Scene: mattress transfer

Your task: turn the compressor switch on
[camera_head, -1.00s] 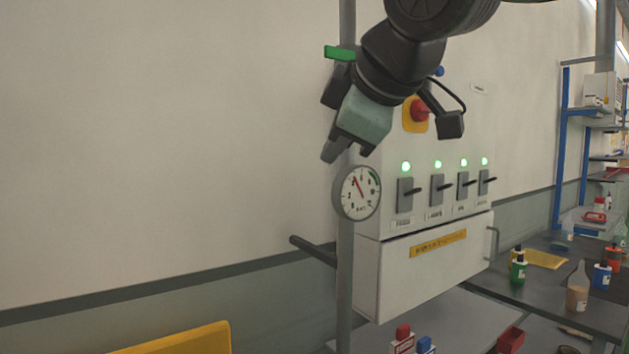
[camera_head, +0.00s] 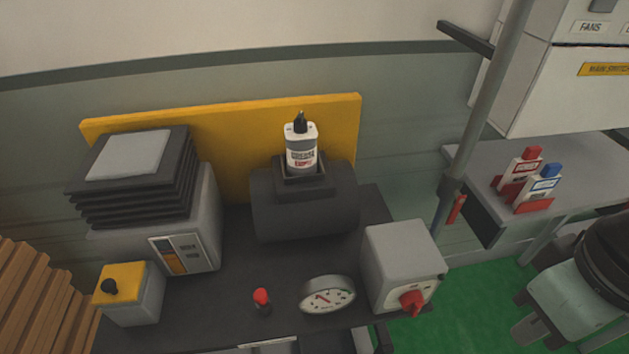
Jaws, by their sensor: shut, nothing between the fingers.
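A light grey box (camera_head: 400,262) stands at the right end of a dark bench in the head view. A red rotary knob (camera_head: 411,303) is on its front face; I cannot read a label that names it as the compressor switch. A round white gauge (camera_head: 328,295) lies to its left. Behind them is a dark cylinder, possibly the compressor tank (camera_head: 300,208), with a white bottle (camera_head: 301,150) on top. My gripper (camera_head: 527,316) is at the lower right, right of the grey box and apart from it. It is shut and empty, partly cut off by the frame edge.
The dark bench (camera_head: 240,238) also carries a ribbed grey machine (camera_head: 158,210), a yellow-topped box with a black knob (camera_head: 127,293) and a small red-topped piece (camera_head: 262,300). A grey pole (camera_head: 482,110) rises right of the bench, beside a shelf with bottles. Green floor (camera_head: 470,300) is clear.

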